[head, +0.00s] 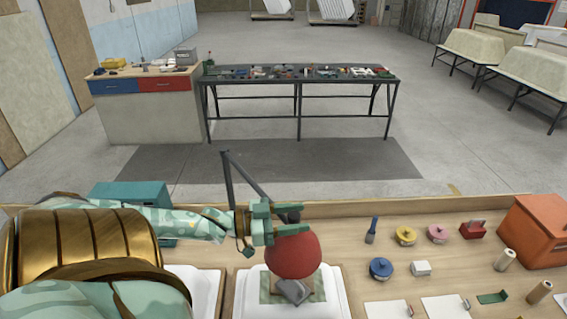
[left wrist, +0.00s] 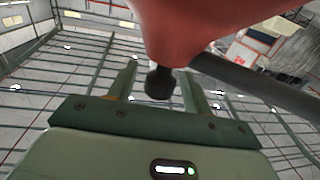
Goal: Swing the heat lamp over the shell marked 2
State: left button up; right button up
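The heat lamp has a red shade (head: 293,256) on a thin dark arm (head: 245,178). The shade hangs over a white shell (head: 335,303) with a green patch (head: 265,288) and a grey piece in it. A second white shell (head: 207,287) lies to its left, partly behind my left arm. I cannot read a number on either shell. My left gripper (head: 268,222) is at the shade's upper left. In the left wrist view its open fingers (left wrist: 158,88) stand either side of a dark knob (left wrist: 158,82) beneath the red shade (left wrist: 185,30), with small gaps. My right gripper is out of view.
On the bench to the right are a blue-handled tool (head: 372,229), yellow (head: 405,236), pink (head: 437,233) and blue (head: 381,269) round pieces, a white block (head: 421,268) and an orange box (head: 535,230). A teal box (head: 130,195) stands at the left.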

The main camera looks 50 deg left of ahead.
pick_arm(q)
jog(key=p+v, duration=0.1)
jog(key=v, duration=1.5)
jog(key=shift+s+p, duration=0.2)
jog(key=shift+p, duration=0.1)
jog(key=shift+a, duration=0.1)
